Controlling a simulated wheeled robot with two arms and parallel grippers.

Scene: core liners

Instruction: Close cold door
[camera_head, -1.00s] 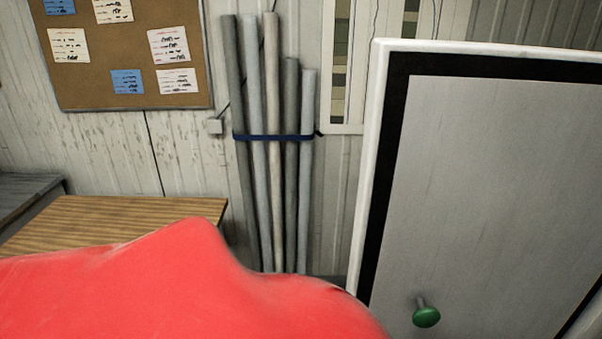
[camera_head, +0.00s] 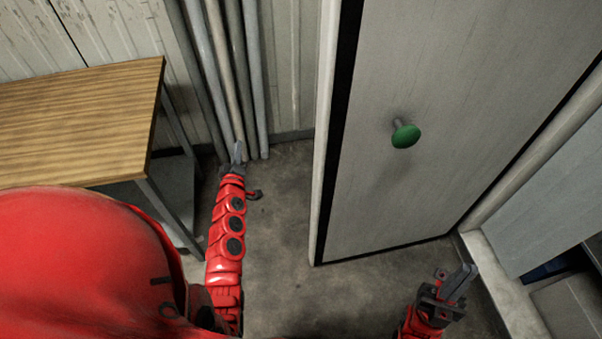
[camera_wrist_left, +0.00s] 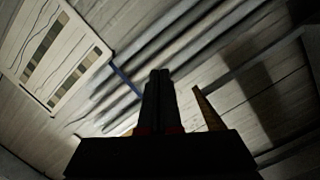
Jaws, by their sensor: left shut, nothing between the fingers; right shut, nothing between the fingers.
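The cold door (camera_head: 450,120) is a tall grey panel with a black seal and pale edge in the head view. It stands swung open, its inner face showing, with a green round knob (camera_head: 405,135) on that face. My left gripper (camera_head: 238,152) is shut and empty, left of the door's free edge and apart from it. In the left wrist view its fingers (camera_wrist_left: 160,95) are dark and together. My right gripper (camera_head: 463,281) is shut and empty, low in front of the door's lower right part, near the door frame.
A wooden-topped table (camera_head: 85,120) with metal legs stands at the left. Several grey pipes (camera_head: 228,70) lean on the wall behind my left gripper and show in the left wrist view (camera_wrist_left: 185,40). A pale frame and sill (camera_head: 505,285) are at the right. Concrete floor (camera_head: 285,215) is clear between table and door.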

